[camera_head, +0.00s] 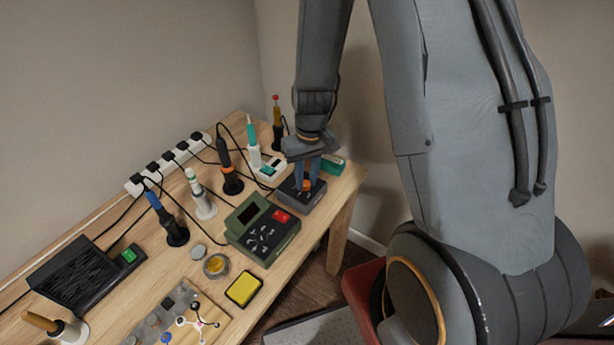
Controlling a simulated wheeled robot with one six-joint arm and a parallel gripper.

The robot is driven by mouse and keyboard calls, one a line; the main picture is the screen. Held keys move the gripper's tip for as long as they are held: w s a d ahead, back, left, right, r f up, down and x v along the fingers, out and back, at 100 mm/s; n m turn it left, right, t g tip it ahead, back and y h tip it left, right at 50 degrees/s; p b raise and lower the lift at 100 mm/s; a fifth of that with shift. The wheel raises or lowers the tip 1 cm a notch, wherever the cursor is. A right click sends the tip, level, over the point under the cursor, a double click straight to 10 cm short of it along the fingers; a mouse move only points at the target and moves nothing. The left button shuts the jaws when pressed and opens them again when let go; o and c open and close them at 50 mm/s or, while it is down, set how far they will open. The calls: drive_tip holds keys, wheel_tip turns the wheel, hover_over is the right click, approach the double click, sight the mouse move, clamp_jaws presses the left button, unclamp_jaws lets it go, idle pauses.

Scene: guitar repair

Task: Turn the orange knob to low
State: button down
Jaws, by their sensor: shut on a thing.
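The orange knob (307,186) sits on top of a small dark grey box (289,199) near the right end of the wooden table. My gripper (308,183) reaches down from above with its blue-grey fingers on either side of the knob. It is shut on the knob. The fingers cover much of the knob, and its pointer and any low mark are too small or hidden to read.
A green device (264,229) with a red button stands just left of the box. A teal-green box (333,164) lies behind it. Several soldering irons in stands and a white power strip (170,162) line the back. A yellow sponge (244,288) lies near the front edge.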

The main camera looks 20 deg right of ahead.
sight(308, 182)
drive_tip(key=shift+w+r+m, duration=0.1)
drive_tip(key=shift+w+m, duration=0.05)
drive_tip(key=shift+m, duration=1.05)
drive_tip(key=shift+p, duration=0.3)
drive_tip(key=c, duration=1.5)
unclamp_jaws()
drive_tip(key=shift+d+r+b, duration=0.15)
drive_tip(key=shift+r+b, duration=0.25)
drive_tip(key=shift+r, duration=1.55)
drive_tip(key=shift+d+r+b, duration=0.1)
drive_tip(key=shift+r+b, duration=0.3)
drive_tip(key=shift+r, duration=1.5)
